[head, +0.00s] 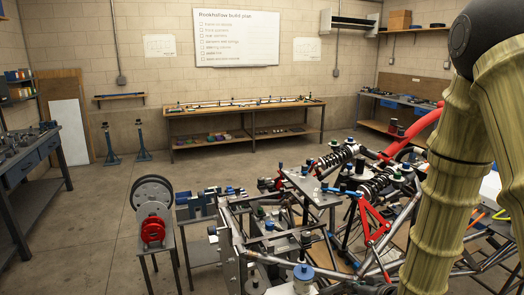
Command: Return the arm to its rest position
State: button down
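My arm rises large in the right foreground of the head view, with bamboo-like yellow-green links and a dark joint at the top right corner. It covers part of the chassis and the right side of the room. My gripper is outside the picture, so its state and anything in it are hidden. The tube chassis (375,222) stands in front of me at the centre right, with grey tubes, red arms and black coil springs.
A small stand (160,246) with a grey wheel and a red part is left of the chassis. A workbench (35,155) runs along the left edge. A long wooden bench (243,117) stands by the back wall. The floor (105,215) at left centre is clear.

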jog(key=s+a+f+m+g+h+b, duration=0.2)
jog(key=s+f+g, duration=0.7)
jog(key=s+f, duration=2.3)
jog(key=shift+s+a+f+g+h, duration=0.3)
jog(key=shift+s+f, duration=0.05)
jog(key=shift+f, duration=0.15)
